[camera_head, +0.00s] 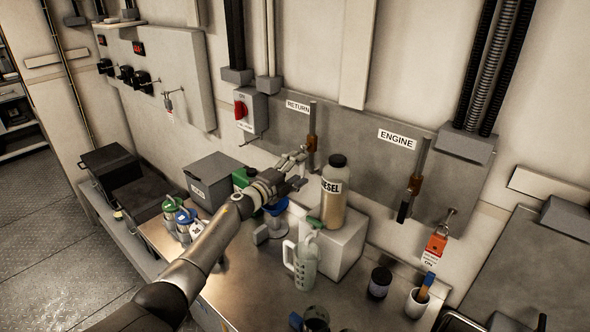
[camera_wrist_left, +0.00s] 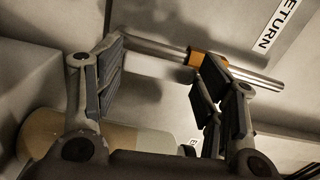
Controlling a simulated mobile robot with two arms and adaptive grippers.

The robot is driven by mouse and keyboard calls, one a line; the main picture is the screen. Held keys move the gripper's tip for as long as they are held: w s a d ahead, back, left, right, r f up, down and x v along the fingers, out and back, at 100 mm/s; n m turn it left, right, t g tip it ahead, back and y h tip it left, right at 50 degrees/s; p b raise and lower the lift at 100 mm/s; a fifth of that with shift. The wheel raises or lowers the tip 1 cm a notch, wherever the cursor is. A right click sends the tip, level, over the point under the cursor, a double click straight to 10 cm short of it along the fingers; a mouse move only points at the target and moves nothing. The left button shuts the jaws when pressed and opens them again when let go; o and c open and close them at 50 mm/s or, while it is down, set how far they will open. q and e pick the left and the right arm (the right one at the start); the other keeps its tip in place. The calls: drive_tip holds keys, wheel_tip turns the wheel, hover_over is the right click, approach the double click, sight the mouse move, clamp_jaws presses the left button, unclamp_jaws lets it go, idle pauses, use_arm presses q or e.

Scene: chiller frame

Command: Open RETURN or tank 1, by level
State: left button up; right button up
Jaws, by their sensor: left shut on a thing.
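The RETURN lever (camera_head: 312,128) is an upright metal handle with an orange-brown collar on the grey wall panel, beside the RETURN label (camera_head: 298,106). My left gripper (camera_head: 301,168) is at its lower part, shut on it. In the left wrist view the metal rod and collar of the lever (camera_wrist_left: 208,60) cross at the fingertips of my left gripper (camera_wrist_left: 165,80). The ENGINE lever (camera_head: 417,170) hangs to the right under its ENGINE label (camera_head: 397,139). No tank marked 1 is readable. My right gripper is out of view.
A DIESEL bottle (camera_head: 335,198) stands on a light box (camera_head: 345,242) close beside my gripper. A green-lidded jug (camera_head: 303,262), cans and a cup (camera_head: 417,304) stand on the bench.

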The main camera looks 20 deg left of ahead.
use_arm(q)
drive_tip(key=shift+d+r, duration=0.25)
drive_tip(key=shift+r, duration=0.1)
drive_tip(key=o, duration=1.4)
drive_tip(key=shift+w+d+f, duration=0.1)
drive_tip(key=shift+w, duration=0.05)
drive_tip(key=shift+w+f, duration=0.15)
drive_tip(key=v, duration=1.2)
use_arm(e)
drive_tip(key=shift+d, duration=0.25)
